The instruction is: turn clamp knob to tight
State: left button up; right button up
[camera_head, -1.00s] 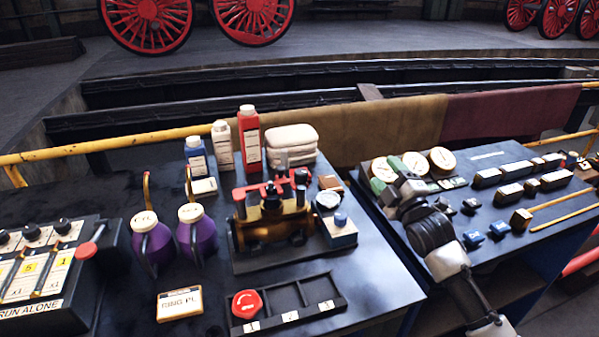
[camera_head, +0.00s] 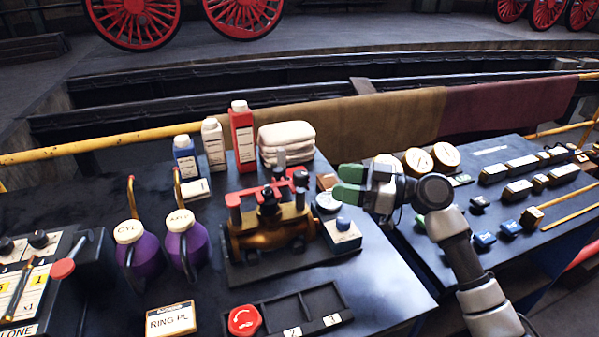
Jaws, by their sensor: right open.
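A brass fixture (camera_head: 268,238) sits on a dark base plate in the middle of the bench. A red clamp bar (camera_head: 236,201) lies across its top, with a black knob (camera_head: 267,199) at the middle. My right gripper (camera_head: 343,184) has green fingers, open and empty. It is in the air to the right of the fixture, its fingers pointing left toward the clamp and apart from it. My left gripper is out of view.
A small box with a blue knob (camera_head: 343,223) and a round gauge (camera_head: 328,203) stand right of the fixture. Folded white cloths (camera_head: 286,143) and bottles (camera_head: 242,140) stand behind. Purple jugs (camera_head: 188,247) are at left. A divided tray (camera_head: 318,301) with a red disc (camera_head: 244,320) lies in front.

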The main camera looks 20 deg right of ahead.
aim_at(300, 173)
jog(key=p+x, duration=0.3)
jog(key=x, duration=0.5)
jog(key=shift+w+a+r, duration=0.15)
jog(key=shift+a+r, duration=0.05)
jog(key=shift+a, duration=0.15)
jog(key=shift+w+a+f, duration=0.15)
jog(key=shift+w+a, duration=0.05)
jog(key=shift+a, duration=0.1)
jog(key=c, duration=0.9)
